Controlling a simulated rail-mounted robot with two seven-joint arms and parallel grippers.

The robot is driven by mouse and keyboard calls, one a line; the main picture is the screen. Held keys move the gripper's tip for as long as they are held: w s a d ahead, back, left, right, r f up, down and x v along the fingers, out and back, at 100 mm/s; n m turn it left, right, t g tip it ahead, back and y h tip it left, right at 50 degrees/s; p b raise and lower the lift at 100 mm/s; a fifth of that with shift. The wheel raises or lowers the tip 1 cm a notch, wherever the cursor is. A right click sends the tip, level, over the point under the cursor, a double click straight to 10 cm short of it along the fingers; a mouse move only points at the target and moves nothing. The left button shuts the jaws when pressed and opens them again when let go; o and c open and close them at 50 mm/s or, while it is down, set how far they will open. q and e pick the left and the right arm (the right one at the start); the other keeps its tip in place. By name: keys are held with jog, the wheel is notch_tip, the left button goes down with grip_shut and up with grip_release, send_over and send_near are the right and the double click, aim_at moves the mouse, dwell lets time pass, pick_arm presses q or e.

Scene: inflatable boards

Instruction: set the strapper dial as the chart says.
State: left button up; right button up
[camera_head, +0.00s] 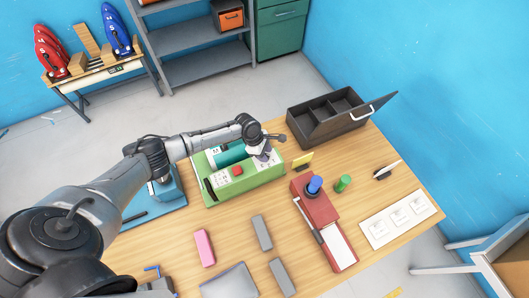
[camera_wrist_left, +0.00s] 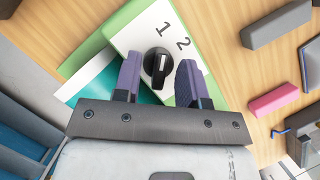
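The green strapper (camera_head: 216,189) stands on the table below my left gripper (camera_head: 264,150) in the head view. In the left wrist view, its black dial (camera_wrist_left: 157,62) sits on a white panel marked 1 and 2, with a pale line on the knob. My left gripper (camera_wrist_left: 158,76) is open, its two purple-grey fingers on either side of the dial with gaps showing; I cannot tell how far above it they are. The gripper hides the dial in the head view. White cards (camera_head: 399,217) lie at the right; their print is too small to read. My right gripper is not in view.
A red device (camera_head: 317,210) with a blue knob and a green cylinder (camera_head: 343,183) stand right of the strapper. A dark open-lidded box (camera_head: 302,122) is behind. Pink (camera_head: 204,247) and grey blocks (camera_head: 262,232) lie in front, with bare table between them.

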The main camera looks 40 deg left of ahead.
pick_arm(q)
grip_shut()
dwell(0.3)
jog(key=shift+m+g+p, duration=0.3)
jog(key=shift+m+p, duration=0.1)
jog(key=shift+m, duration=0.3)
jog(key=shift+m+g, duration=0.3)
jog(key=shift+m, duration=0.5)
jog(key=m+g, duration=0.1)
jog(key=m, duration=0.2)
jog(key=shift+w+m+g, duration=0.1)
jog(key=shift+m+g, duration=0.2)
jog(key=shift+m, duration=0.1)
jog(key=shift+m+g, duration=0.3)
jog(key=shift+m, duration=0.6)
